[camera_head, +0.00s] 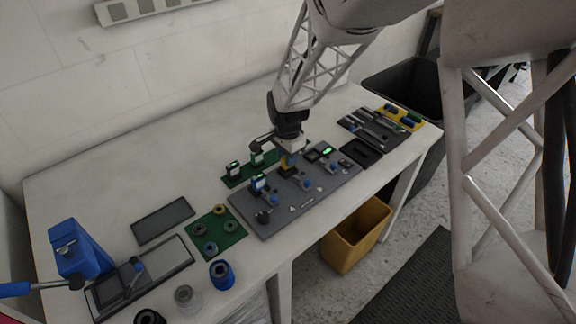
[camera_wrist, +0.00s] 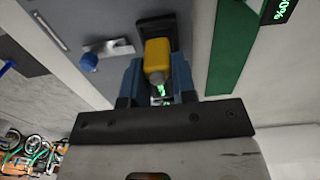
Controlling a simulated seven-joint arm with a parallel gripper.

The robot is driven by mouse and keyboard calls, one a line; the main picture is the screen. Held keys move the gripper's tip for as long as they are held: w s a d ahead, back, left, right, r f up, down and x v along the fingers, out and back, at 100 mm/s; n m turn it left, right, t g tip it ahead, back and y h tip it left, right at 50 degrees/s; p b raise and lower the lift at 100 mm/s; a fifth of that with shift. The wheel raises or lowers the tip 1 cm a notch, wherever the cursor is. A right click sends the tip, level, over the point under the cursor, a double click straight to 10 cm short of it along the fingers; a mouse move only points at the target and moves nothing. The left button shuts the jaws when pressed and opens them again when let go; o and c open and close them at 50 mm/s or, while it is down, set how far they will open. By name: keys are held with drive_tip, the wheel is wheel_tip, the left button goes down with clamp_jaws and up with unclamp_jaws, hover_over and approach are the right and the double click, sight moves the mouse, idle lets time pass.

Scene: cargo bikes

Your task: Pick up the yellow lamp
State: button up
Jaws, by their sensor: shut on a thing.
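The yellow lamp (camera_wrist: 158,54) is a small yellow block with a pale round end and green lit digits beside it. In the wrist view it sits between the two blue fingers of my gripper (camera_wrist: 159,82), which is shut on it. In the head view my gripper (camera_head: 288,156) points down over the grey board (camera_head: 268,229), and a small yellow part of the lamp (camera_head: 284,169) shows below it. A dark holder (camera_wrist: 158,24) lies right behind the lamp. I cannot tell whether the lamp still touches the holder or board.
Small devices with blue knobs (camera_head: 306,183) stand close by on the board. A green strip (camera_head: 234,181) with lit displays lies behind it. A green mat (camera_head: 230,238) with rings is at left, and a dark tray (camera_head: 361,152) at right. The table's back left is clear.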

drive_tip(key=shift+r, duration=2.65)
